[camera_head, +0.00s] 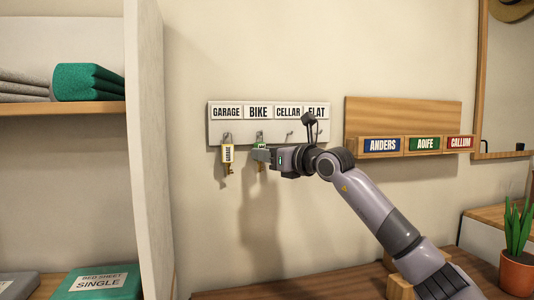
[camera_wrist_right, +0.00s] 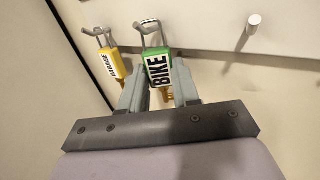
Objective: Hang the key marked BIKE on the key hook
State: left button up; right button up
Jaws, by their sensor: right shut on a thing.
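The white key rack (camera_head: 214,135) on the wall has hooks under labels GARAGE, BIKE, CELLAR and FLAT. My right gripper (camera_head: 261,155) is shut on the green-framed BIKE key tag, just below the BIKE hook (camera_head: 259,136). In the right wrist view the BIKE tag (camera_wrist_right: 158,70) sits between the two fingers (camera_wrist_right: 160,86), slightly tilted, with its top at the grey hook (camera_wrist_right: 150,30). I cannot tell whether its ring is around the hook. Part of its gold key shows below the tag. My left gripper is not in view.
The yellow GARAGE key (camera_head: 227,154) hangs on the hook to the left, close to my fingers; it also shows in the wrist view (camera_wrist_right: 109,62). The CELLAR hook (camera_head: 289,135) looks empty. A wooden name shelf (camera_head: 400,115) is to the right, a tall panel (camera_head: 150,150) to the left.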

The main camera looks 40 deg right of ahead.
dwell(0.4)
jog(key=o, duration=1.1)
jog(key=shift+s, duration=0.1)
jog(key=s+b, duration=0.3)
jog(key=s, duration=0.4)
jog(key=shift+b, duration=0.4)
